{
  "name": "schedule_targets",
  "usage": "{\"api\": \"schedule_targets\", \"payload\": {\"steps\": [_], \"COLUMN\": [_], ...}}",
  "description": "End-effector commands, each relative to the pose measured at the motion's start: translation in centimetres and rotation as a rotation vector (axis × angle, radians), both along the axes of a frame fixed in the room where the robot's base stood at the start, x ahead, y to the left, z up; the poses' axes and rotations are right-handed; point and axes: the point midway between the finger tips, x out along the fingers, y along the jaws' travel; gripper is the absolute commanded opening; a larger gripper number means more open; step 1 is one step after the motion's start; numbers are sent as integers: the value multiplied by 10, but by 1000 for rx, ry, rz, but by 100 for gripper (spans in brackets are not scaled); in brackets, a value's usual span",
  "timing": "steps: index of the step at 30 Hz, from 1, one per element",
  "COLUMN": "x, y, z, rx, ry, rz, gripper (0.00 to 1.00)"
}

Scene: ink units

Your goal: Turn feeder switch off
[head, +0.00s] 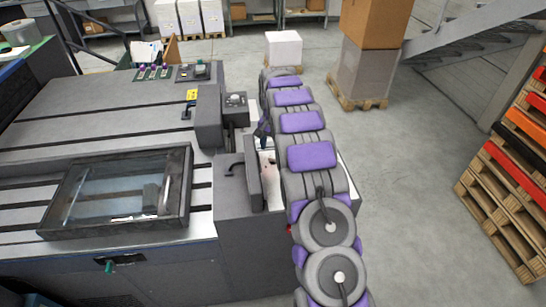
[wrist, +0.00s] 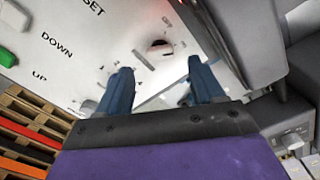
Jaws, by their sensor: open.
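My gripper (wrist: 162,78) is open and empty, with its two blue fingers spread in front of a white control panel (wrist: 95,75). The panel carries the words "DOWN" and "UP" and a partly cut-off label ending in "SET". A green button (wrist: 8,57) is at its left edge. A small round dark control with a red tint (wrist: 160,47) shows beyond the gap between the fingers. I cannot tell whether it is the feeder switch, or its position. In the head view my gripper (head: 263,130) is by the machine's right end, and my arm hides most of the panel.
A dark upright plate (head: 254,172) and a grey box with a pale knob (head: 235,100) stand close to my gripper. A framed glass cover (head: 120,195) lies on the machine. Boxes on a pallet (head: 365,70) and stacked pallets (head: 505,190) stand right, with clear floor between.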

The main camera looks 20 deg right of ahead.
Motion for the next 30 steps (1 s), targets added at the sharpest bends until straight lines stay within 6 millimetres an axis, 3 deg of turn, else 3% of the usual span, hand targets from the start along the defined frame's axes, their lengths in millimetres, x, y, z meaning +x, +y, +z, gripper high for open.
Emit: {"api": "schedule_targets", "payload": {"steps": [3, 9, 21, 30], "x": [0, 0, 0, 0], "y": [0, 0, 0, 0], "z": [-22, -43, -48, -48], "rx": [0, 1, 1, 1], "ry": [-1, 1, -1, -1], "rz": [-1, 0, 0, 0], "gripper": [67, 67, 66, 38]}}
